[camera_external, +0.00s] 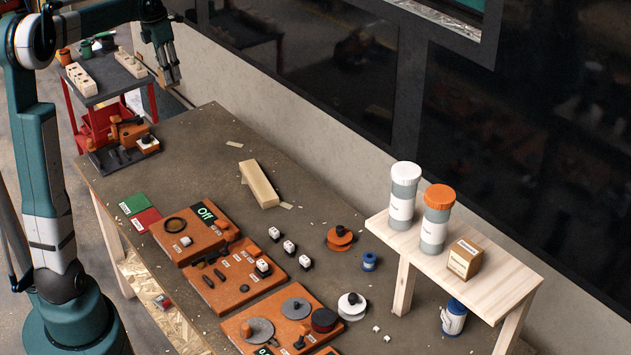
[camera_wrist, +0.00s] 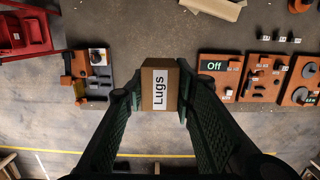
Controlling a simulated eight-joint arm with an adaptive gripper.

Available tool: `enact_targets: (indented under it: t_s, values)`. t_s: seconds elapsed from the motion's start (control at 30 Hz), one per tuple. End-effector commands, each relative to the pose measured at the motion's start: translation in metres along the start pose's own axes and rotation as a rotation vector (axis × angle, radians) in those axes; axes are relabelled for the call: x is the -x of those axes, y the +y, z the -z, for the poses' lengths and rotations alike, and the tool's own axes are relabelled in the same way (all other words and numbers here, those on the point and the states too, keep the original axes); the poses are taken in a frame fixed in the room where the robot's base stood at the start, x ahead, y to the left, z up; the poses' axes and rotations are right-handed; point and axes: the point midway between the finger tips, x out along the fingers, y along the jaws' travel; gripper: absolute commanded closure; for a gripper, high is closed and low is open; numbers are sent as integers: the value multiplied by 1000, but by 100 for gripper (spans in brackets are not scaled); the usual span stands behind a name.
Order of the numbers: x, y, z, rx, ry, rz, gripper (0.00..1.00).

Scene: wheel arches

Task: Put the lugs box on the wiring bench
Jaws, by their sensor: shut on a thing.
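My gripper (camera_external: 173,80) is above the far left end of the large brown-topped bench (camera_external: 205,135), near the back wall. In the wrist view my gripper (camera_wrist: 158,100) is shut on a small brown cardboard box, the lugs box (camera_wrist: 159,68), with a white "Lugs" label facing the camera. The box is between both fingertips. The bench top lies below the held box in the wrist view.
Orange panels (camera_external: 195,232) and small parts cover the bench's front and middle. A beige block (camera_external: 259,184) lies farther back. A raised wooden shelf (camera_external: 500,275) holds two jars and another cardboard box (camera_external: 465,259). A red cart (camera_external: 93,115) stands left. Bare bench shows toward the back left.

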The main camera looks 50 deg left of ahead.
Motion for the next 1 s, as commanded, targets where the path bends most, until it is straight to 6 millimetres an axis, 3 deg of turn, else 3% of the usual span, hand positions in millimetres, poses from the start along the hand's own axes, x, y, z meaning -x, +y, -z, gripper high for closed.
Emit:
enact_targets:
  t_s: [0.8, 1.0]
  values:
    - [-229, 0, 27, 0, 0, 0, 87]
    - [-273, 0, 33, 0, 0, 0, 87]
